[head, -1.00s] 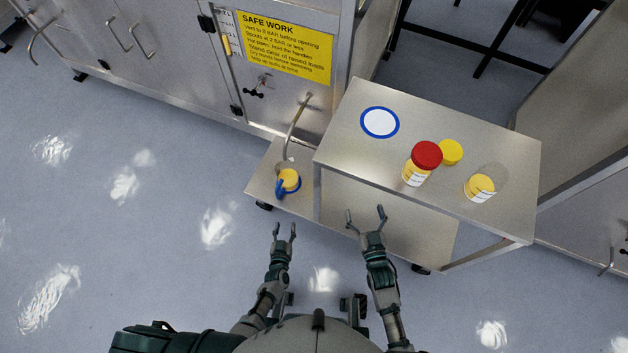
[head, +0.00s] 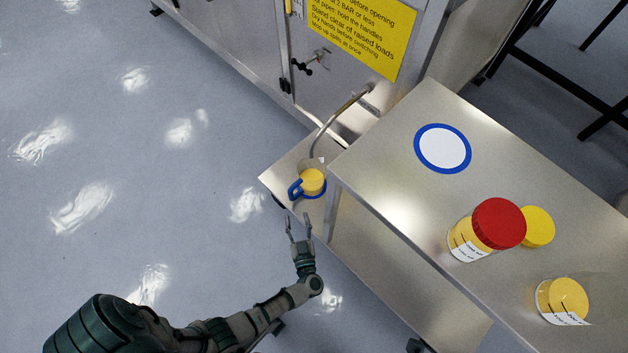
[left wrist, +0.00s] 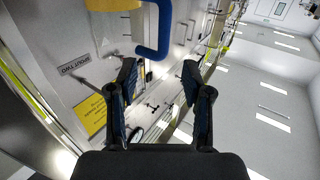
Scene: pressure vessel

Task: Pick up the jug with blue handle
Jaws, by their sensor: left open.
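The jug with blue handle (head: 313,181) stands on the low metal shelf (head: 284,166) under a curved spout, with yellow contents showing from above. Its blue handle (head: 294,189) points left and toward me. My left gripper (head: 299,226) is open and empty, just short of the jug on its near side. In the left wrist view the blue handle (left wrist: 163,42) hangs at the top, ahead of the open fingertips (left wrist: 158,72) and roughly in line with the gap. Whether a finger touches it I cannot tell. My right gripper is out of view.
A metal table (head: 385,185) stands right of the jug, its edge close to my left gripper. On it are a blue-rimmed disc (head: 442,148), a red-lidded jar (head: 497,224), a yellow lid (head: 537,227) and an open jar (head: 562,300). The spout (head: 340,119) overhangs the jug. Floor at left is clear.

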